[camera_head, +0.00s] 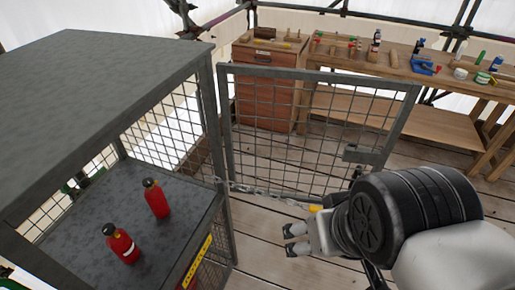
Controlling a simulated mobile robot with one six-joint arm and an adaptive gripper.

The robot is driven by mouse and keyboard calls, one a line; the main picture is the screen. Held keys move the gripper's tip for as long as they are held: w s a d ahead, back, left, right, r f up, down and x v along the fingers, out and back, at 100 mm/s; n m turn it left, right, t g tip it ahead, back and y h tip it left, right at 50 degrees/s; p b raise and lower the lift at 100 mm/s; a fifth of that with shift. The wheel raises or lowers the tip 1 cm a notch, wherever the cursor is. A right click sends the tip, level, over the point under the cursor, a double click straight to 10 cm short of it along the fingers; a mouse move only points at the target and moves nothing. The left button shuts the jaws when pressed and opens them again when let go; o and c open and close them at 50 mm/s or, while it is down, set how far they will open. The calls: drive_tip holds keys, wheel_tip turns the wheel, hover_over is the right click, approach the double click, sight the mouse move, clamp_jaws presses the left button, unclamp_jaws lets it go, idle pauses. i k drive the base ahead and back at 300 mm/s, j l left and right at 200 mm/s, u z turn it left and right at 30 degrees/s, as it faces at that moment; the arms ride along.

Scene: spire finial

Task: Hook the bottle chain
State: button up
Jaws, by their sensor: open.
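A grey chain (262,190) runs from the front post of the grey mesh cage (212,110) to the right, sagging slightly. Its right end reaches a small yellow piece (316,208) beside my gripper; I cannot tell whether they touch. Two red bottles with black caps, one nearer (121,246) and one farther (157,200), stand upright on the cage shelf (185,222). My gripper (287,240) is open, with its fingers pointing left, just below the chain's right end. Nothing shows between the fingers. My wrist hides what lies behind it.
The cage's mesh door (300,130) stands open, with a latch box (363,155) at its right edge. A wooden workbench (440,75) with tools and a drawer unit (264,92) stand behind. The plank floor (262,262) between cage and gripper is clear.

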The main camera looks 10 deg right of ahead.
sight(312, 208)
drive_tip(key=i+l+u, duration=0.25)
drive_tip(key=l+u, duration=0.3)
drive_tip(key=i+l+u, duration=0.25)
drive_tip(key=l+u, duration=0.25)
drive_tip(key=l, duration=0.15)
drive_tip(key=k+j+u, duration=0.25)
drive_tip(key=k+j, duration=0.05)
drive_tip(key=j, duration=0.05)
